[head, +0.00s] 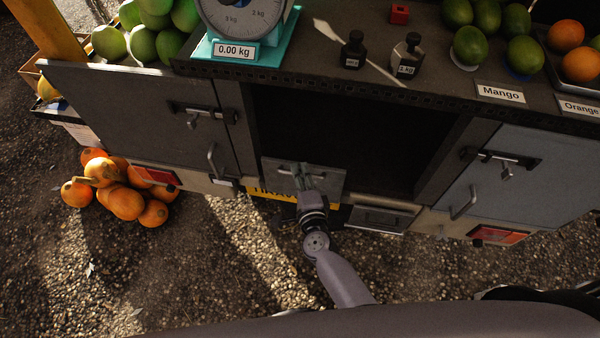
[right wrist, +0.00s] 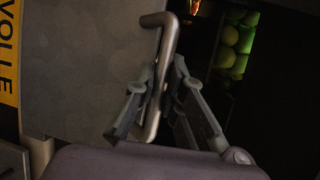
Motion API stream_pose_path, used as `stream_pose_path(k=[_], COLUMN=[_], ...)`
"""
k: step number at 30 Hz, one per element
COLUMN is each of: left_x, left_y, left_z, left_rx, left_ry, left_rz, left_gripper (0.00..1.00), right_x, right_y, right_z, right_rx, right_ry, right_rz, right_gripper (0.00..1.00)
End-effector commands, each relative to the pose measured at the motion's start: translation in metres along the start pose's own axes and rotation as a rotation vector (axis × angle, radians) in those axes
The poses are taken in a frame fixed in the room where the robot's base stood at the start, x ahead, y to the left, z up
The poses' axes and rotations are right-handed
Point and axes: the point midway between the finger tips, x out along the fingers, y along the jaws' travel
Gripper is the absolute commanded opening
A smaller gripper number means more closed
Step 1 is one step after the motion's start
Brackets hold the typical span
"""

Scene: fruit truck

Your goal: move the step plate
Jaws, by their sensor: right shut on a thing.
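A grey plate (head: 330,183) with a bar handle, apparently the step plate, is at the bottom edge of the dark opening in the truck's side. In the right wrist view the plate (right wrist: 80,70) fills the left part, and its bent metal handle (right wrist: 165,50) stands out from it. My right gripper (head: 303,172) is in front of the plate in the head view. In the right wrist view its fingers (right wrist: 167,80) are on both sides of the handle, shut on it. Part of the handle is hidden by the gripper. My left gripper is not in view.
A metal step or tray (head: 378,218) is right of the plate, low on the truck. Closed grey doors (head: 150,105) (head: 505,180) flank the opening. Orange pumpkins (head: 125,200) lie on the gravel at left. The counter (head: 330,60) above holds a scale (head: 245,45) and fruit.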

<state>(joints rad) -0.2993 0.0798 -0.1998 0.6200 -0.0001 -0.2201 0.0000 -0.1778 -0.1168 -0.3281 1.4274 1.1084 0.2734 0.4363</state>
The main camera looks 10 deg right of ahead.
Motion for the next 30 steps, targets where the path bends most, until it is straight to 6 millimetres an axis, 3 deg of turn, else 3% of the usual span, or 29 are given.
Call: stream_pose_path(k=[11,24,30], left_x=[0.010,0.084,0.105], left_y=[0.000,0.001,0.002], left_z=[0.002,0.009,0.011], left_rx=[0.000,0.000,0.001], left_ry=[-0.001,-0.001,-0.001], left_rz=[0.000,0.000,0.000], left_gripper=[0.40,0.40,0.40], right_x=[-0.003,-0.033,-0.051], right_y=[0.005,0.032,0.042], right_z=[0.001,0.013,0.021], right_rx=[-0.009,-0.080,-0.097], right_ry=[-0.001,-0.004,-0.002], right_rz=[-0.013,-0.179,-0.227], right_gripper=[0.00,0.00,0.00])
